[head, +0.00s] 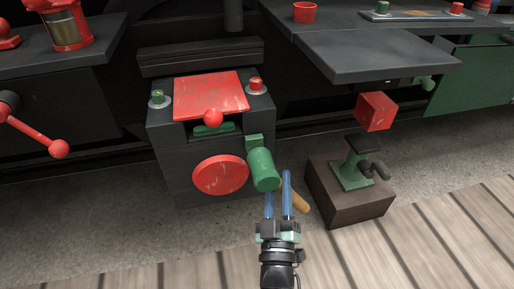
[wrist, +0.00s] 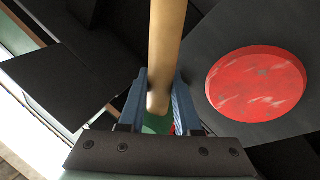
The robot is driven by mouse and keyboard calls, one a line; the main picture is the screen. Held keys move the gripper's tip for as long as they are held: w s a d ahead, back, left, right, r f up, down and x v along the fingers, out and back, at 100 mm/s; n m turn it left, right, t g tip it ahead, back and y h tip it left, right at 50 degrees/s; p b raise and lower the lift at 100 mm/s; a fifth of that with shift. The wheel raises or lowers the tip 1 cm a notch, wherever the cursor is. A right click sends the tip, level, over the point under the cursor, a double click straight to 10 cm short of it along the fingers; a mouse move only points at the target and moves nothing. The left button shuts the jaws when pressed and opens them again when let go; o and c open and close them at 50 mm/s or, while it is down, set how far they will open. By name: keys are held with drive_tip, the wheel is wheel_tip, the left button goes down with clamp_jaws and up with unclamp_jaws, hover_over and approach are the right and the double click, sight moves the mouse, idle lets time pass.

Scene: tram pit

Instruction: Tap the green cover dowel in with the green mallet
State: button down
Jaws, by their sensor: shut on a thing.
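The green mallet's head (head: 263,169) hangs in front of the dark box's right front, and its tan handle (head: 298,200) runs down to the right. My gripper (head: 278,184) is shut on this handle; the wrist view shows the wooden handle (wrist: 166,45) between the blue fingers (wrist: 160,100). The green cover dowel (head: 157,97) stands in a pale ring on the box top, left of the red cover (head: 210,94). It is up and left of the mallet head, well apart from it. How deep the dowel sits is too small to tell.
A red dowel (head: 256,84) is right of the cover. A red ball knob (head: 213,118) and red disc (head: 220,175) are on the box front. A dark shelf (head: 375,58) overhangs at right, above a brown block (head: 345,205) with a green stand (head: 352,172).

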drive_tip(key=shift+s+r, duration=0.1)
drive_tip(key=s, duration=0.1)
drive_tip(key=s+d+p, duration=0.1)
drive_tip(key=s, duration=0.1)
drive_tip(key=s+p, duration=0.1)
drive_tip(key=shift+s+d, duration=0.25)
drive_tip(key=shift+s, duration=0.05)
drive_tip(key=shift+p, duration=0.35)
